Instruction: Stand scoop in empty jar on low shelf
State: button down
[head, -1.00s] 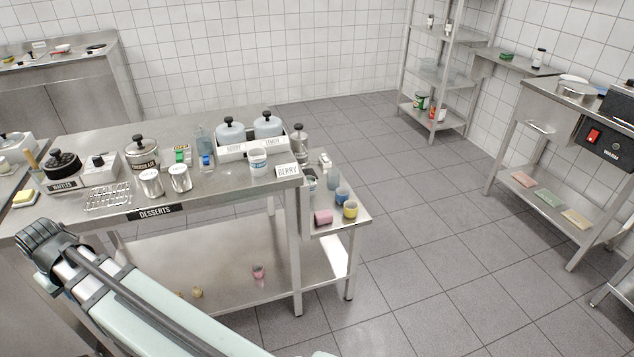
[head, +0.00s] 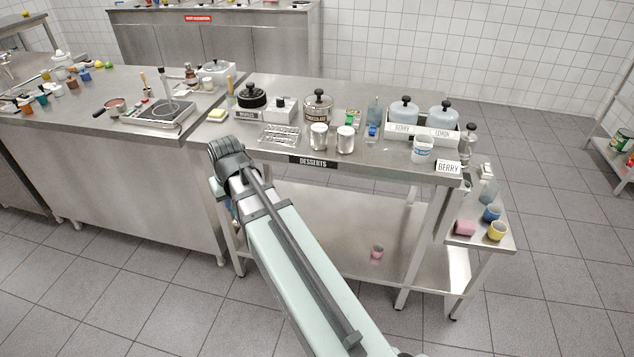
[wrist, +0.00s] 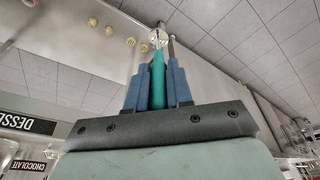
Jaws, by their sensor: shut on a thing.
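My gripper (wrist: 158,80) shows in the wrist view with its two blue fingers shut on the teal handle of the scoop (wrist: 158,88). A bright, shiny part shows past the fingertips; I cannot tell whether it is the scoop's head or something behind it. In the head view the gripper and scoop are mostly hidden by my arm. The low shelf (head: 325,215) under the desserts table carries a small pink cup (head: 377,252). Several small pale yellow things (wrist: 130,42) show beyond the gripper in the wrist view. I cannot make out the empty jar for certain.
Table legs (head: 418,248) bound the shelf. The floor in front is clear.

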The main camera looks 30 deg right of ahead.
jog(key=s+d+m, duration=0.3)
jog(key=d, duration=0.8)
jog(key=s+d+m+g+h, duration=0.1)
jog(key=s+d+m, duration=0.1)
jog(key=d, duration=0.8)
jog(key=s+d+m, duration=0.3)
jog(key=d, duration=0.8)
jog(key=s+d+r+m+g, duration=0.2)
jog(key=s+d+m, duration=0.7)
jog(key=s+d, duration=1.9)
jog(key=w+d, duration=0.3)
jog(key=d, duration=0.8)
jog(key=w+d+f+m, duration=0.1)
jog(key=w+d, duration=0.3)
jog(key=d, duration=0.7)
jog(key=w+d, duration=0.3)
jog(key=d, duration=0.8)
notch_tip(320, 180, down, 13)
jog(key=shift+w+r, duration=0.2)
jog(key=shift+a, duration=0.1)
jog(key=c, duration=0.9)
grip_release()
